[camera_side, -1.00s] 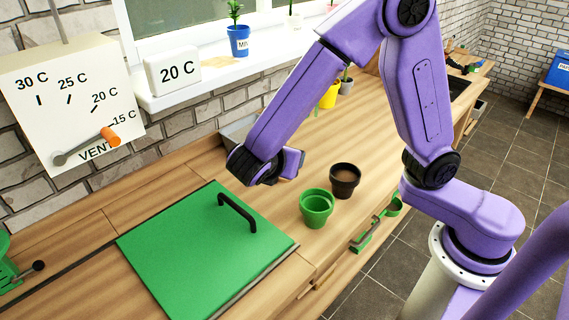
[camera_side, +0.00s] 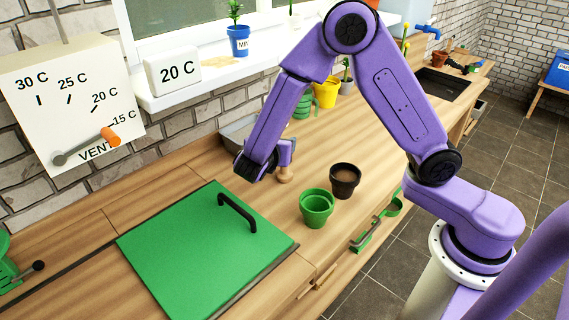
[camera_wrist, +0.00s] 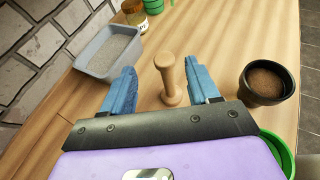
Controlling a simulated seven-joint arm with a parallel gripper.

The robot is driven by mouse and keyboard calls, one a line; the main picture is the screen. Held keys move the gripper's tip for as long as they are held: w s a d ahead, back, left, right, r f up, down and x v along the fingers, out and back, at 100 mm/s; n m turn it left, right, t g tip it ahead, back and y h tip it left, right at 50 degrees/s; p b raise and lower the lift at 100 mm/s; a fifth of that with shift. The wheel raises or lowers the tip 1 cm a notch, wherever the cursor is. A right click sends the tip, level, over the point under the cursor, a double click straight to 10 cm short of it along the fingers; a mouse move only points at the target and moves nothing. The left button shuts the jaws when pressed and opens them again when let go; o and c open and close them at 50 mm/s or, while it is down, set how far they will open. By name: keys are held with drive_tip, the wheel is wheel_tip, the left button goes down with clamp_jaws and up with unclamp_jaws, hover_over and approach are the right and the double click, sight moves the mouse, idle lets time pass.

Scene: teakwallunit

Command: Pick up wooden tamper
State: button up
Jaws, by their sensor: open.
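The wooden tamper (camera_wrist: 169,78) stands upright on the wooden worktop in the wrist view. It has a pale knob and a wider base. In the side view only its lower part (camera_side: 285,174) shows beside my gripper. My gripper (camera_wrist: 160,84) is open, with one blue finger to the left of the tamper and one close along its right side in the picture. The jaws are empty, and I cannot tell whether the right finger touches the tamper. In the side view my gripper (camera_side: 285,160) is low over the worktop, its fingers mostly hidden.
A grey tray (camera_wrist: 109,52) and a jar (camera_wrist: 135,14) stand to the left and behind. A green lid with a black handle (camera_side: 205,255) lies in front.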

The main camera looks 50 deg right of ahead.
drive_tip(key=shift+s+f+x, duration=0.15)
drive_tip(key=shift+x, duration=1.4)
drive_tip(key=shift+s+f+x, duration=0.1)
drive_tip(key=shift+s+x, duration=0.05)
drive_tip(key=shift+x, duration=1.4)
drive_tip(key=c, duration=1)
